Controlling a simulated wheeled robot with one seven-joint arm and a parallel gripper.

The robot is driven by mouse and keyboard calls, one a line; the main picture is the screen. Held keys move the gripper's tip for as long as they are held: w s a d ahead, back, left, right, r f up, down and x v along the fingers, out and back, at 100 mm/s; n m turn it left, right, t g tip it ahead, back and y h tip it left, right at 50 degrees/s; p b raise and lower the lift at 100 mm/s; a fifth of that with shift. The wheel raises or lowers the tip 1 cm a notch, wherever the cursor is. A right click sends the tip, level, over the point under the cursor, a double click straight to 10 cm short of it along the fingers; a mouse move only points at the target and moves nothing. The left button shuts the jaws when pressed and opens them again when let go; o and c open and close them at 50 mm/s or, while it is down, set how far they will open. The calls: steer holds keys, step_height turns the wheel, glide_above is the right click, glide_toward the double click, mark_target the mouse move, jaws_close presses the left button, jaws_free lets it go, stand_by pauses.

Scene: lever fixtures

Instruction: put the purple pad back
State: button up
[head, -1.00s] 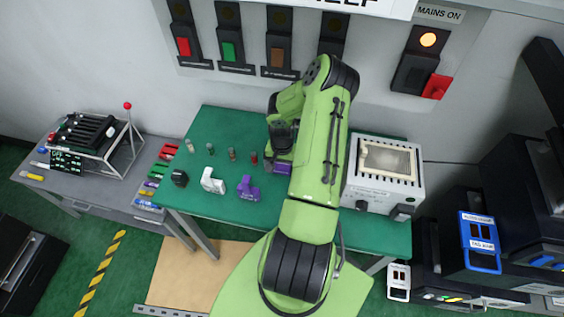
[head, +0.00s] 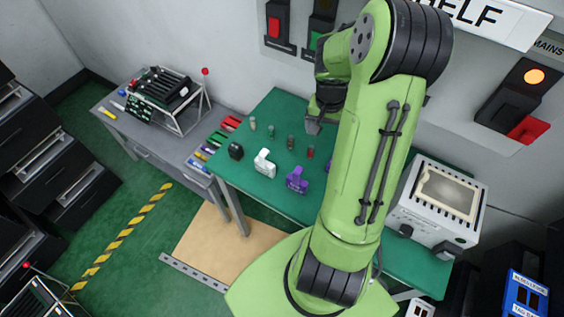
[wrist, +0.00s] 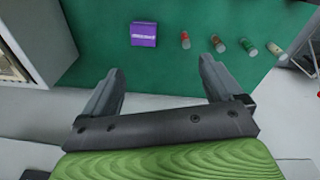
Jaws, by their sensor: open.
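A purple block (wrist: 143,34) with a white label strip lies on the green table (wrist: 185,75) in the wrist view, ahead of my gripper. In the head view only a sliver of this block (head: 331,154) shows beside my arm. A second purple thing (head: 297,180), of an irregular clamp-like shape, stands nearer the table's front edge; I cannot tell which of the two is the pad. My gripper (wrist: 160,66) is open, with nothing between its fingers. In the head view my gripper (head: 314,127) is above the back part of the table.
Several small vials (wrist: 217,43) stand right of the block in the wrist view. A white shaped piece (head: 264,163) and a black one (head: 236,150) stand on the table's left. A white machine (head: 438,205) is at its right end. A grey side table (head: 150,140) carries a rack.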

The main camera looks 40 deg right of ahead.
steer(key=s+a+r+n+t+h, duration=0.1)
steer(key=a+r+n, duration=0.2)
steer(key=a+r, duration=0.4)
steer(key=s+a+r+n+t, duration=0.1)
steer(key=a+r+n+t, duration=0.1)
steer(key=a+r, duration=0.5)
steer(key=s+a+n+t+y+b, duration=0.2)
steer(key=s+a+n, duration=0.3)
steer(key=s+a, duration=0.4)
steer(key=shift+s+a+t+b, duration=0.2)
steer(key=shift+a+t+b, duration=0.1)
steer(key=shift+a+b, duration=0.7)
